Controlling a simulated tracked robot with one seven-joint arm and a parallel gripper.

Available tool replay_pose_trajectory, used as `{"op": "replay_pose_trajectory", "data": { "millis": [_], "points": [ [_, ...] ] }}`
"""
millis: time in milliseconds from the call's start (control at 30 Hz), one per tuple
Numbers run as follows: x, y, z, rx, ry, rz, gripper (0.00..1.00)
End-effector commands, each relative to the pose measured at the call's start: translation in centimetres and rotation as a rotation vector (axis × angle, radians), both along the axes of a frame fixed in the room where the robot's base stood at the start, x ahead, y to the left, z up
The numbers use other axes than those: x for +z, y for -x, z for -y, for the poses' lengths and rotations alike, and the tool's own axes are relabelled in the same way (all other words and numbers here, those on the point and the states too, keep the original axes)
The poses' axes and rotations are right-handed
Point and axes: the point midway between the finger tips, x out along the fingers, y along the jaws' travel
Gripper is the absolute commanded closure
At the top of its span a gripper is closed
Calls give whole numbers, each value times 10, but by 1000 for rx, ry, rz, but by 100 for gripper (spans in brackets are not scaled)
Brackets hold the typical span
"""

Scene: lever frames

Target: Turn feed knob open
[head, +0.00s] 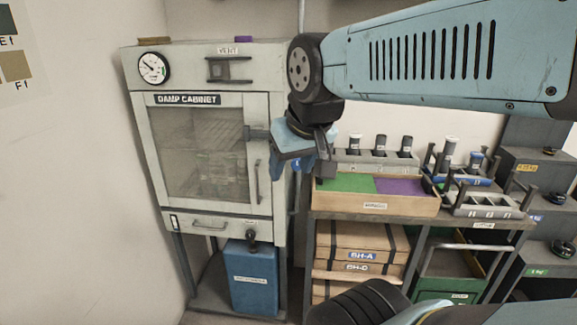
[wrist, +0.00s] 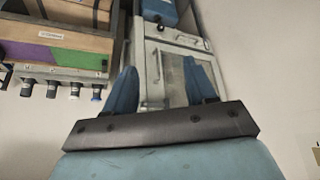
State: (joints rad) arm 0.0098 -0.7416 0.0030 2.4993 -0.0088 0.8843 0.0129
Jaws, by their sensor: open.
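A black knob (head: 251,238) stands on top of the blue tank (head: 254,285) beneath the damp cabinet (head: 200,110). A small label sits just above the knob, too small to read, so I cannot confirm it is the feed knob. My gripper (head: 290,170) is open and empty, with its blue fingers pointing down, in front of the cabinet's right side and above the knob. In the wrist view, my open fingers (wrist: 161,80) show against the cabinet front (wrist: 160,60), with the blue tank (wrist: 160,10) at the top edge.
A shelf unit to the right holds a wooden tray (head: 375,205) with green and purple compartments. Racks with dark cylinders (head: 380,148) stand behind it, and labelled wooden boxes (head: 360,245) lie below. A drawer with a handle (head: 209,226) is under the cabinet door.

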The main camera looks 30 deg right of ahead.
Motion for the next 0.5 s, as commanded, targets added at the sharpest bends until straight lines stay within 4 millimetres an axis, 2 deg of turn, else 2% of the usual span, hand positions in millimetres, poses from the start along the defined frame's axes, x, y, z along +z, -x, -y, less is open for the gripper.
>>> {"op": "replay_pose_trajectory", "data": {
  "millis": [33, 200, 500],
  "points": [
    [-2, -7, 4, -23, 7, 6, 39],
    [-12, -48, 39, -164, 49, 70, 26],
    [-44, -134, 115, -403, 70, 254, 26]
  ]
}}
